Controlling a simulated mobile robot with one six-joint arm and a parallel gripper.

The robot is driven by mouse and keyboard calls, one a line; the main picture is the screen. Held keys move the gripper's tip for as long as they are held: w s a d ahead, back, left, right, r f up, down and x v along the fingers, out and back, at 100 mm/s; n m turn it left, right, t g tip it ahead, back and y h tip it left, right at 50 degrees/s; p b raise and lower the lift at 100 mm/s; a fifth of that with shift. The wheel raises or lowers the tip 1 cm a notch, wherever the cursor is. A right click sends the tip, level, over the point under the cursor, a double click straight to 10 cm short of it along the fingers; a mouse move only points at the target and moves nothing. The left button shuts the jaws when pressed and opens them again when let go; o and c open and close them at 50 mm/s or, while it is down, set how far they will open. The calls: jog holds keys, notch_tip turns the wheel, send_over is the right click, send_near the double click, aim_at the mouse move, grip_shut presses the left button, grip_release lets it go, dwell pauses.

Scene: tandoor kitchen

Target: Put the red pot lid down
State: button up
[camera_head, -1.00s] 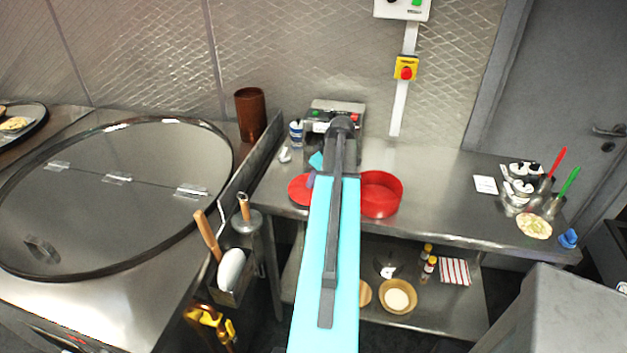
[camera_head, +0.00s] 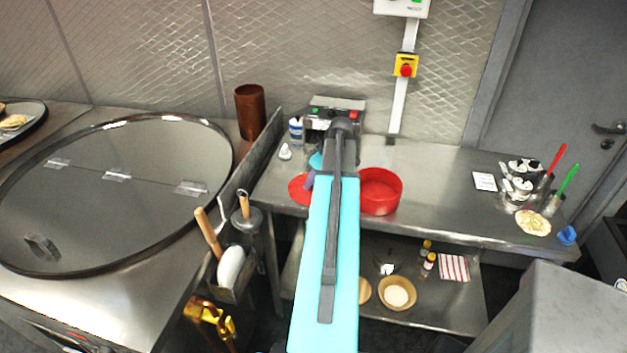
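The red pot lid (camera_head: 299,189) is a flat red disc at the left part of the steel table, partly hidden behind my arm. The red pot (camera_head: 381,191) stands open on the table just right of my arm. My turquoise arm reaches up the middle of the view. The gripper's fingers are hidden behind my own arm; only a bit of blue shows by the lid (camera_head: 311,179). I cannot tell whether the fingers hold the lid or whether the lid rests on the table.
A steel box with buttons (camera_head: 322,113) and small bottles stand behind my arm. A large round tandoor cover (camera_head: 110,220) fills the left.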

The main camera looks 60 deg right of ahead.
jog(key=shift+r, duration=0.2)
jog(key=b+v, duration=0.3)
jog(key=v, duration=0.9)
dwell(0.4)
jog(key=shift+w, duration=0.1)
dwell(0.6)
